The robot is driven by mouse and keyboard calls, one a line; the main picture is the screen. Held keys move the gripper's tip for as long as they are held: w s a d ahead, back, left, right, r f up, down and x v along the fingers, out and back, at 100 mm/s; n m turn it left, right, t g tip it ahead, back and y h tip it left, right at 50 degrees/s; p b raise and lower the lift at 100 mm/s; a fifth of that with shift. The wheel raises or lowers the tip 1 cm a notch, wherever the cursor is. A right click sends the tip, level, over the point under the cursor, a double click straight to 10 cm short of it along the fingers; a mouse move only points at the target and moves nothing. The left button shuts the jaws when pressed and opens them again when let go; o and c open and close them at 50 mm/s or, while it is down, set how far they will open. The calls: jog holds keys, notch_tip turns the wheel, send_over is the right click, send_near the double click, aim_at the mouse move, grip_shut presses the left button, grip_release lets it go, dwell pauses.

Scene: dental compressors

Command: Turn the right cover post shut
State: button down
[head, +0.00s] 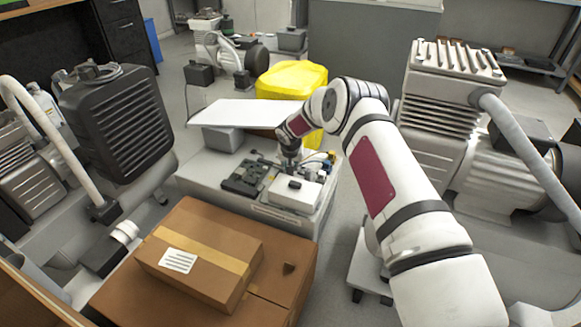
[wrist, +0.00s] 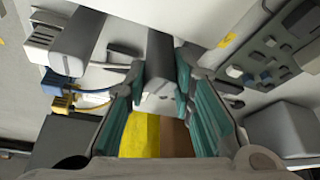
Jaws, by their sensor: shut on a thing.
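My gripper (head: 289,155) reaches down over the grey cabinet (head: 200,182) and is small and partly blurred in the head view. In the wrist view my gripper (wrist: 160,88) has its teal-padded fingers closed on a grey block-like part (wrist: 157,103), which I take to be the right cover post. Its far end and how far it is turned are hard to make out. A white flat panel (head: 232,113), perhaps the cover, lies level behind and left of the gripper. The left post cannot be picked out.
A black unit (head: 243,177) and a white box (head: 296,195) sit on the cabinet near my gripper. Cardboard boxes (head: 205,252) stand in front. A yellow-covered thing (head: 293,79) is behind. Compressors stand left (head: 118,125) and right (head: 450,95), close to my arm.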

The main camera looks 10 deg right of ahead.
jog(key=shift+n+y, duration=0.4)
jog(key=shift+n, duration=0.6)
jog(key=c, duration=1.4)
grip_release()
jog(key=shift+o, duration=0.2)
